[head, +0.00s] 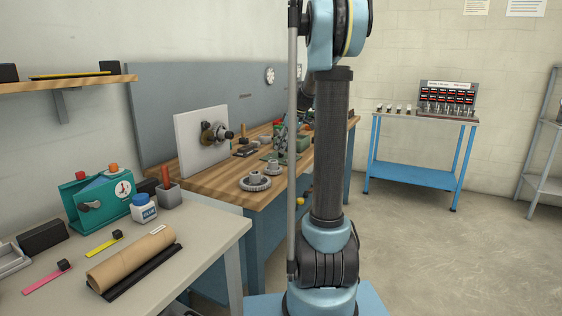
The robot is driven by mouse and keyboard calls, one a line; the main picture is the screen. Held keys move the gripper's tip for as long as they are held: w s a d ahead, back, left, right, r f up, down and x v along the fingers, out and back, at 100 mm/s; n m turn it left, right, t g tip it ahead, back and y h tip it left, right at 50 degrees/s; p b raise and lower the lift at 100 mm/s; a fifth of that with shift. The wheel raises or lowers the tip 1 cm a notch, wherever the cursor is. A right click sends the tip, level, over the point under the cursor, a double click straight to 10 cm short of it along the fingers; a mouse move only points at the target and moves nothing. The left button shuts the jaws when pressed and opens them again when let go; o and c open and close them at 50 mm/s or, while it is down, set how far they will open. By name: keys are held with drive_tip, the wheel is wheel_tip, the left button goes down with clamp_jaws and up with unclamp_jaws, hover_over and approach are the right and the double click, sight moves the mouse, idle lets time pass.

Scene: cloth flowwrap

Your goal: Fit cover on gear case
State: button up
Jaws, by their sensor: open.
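A grey toothed round part (255,182) lies flat near the front edge of the wooden workbench, with a raised ring on top. A white upright panel (190,145) stands on the bench and carries a round dark-and-brass mechanism (214,134). I cannot tell for sure which part is the gear case and which is its cover. My arm's upright column crosses the middle of the view, and a dark part of the arm shows behind it. I cannot make out my gripper there.
Small tools and green parts (300,141) crowd the wooden bench (232,197) behind the toothed part. A blue trolley (415,177) stands back right. Floor at right is clear.

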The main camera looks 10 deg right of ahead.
drive_tip(key=shift+x, duration=1.45)
clamp_jaws()
drive_tip(key=shift+r, duration=0.1)
wheel_tip(320, 180, up, 10)
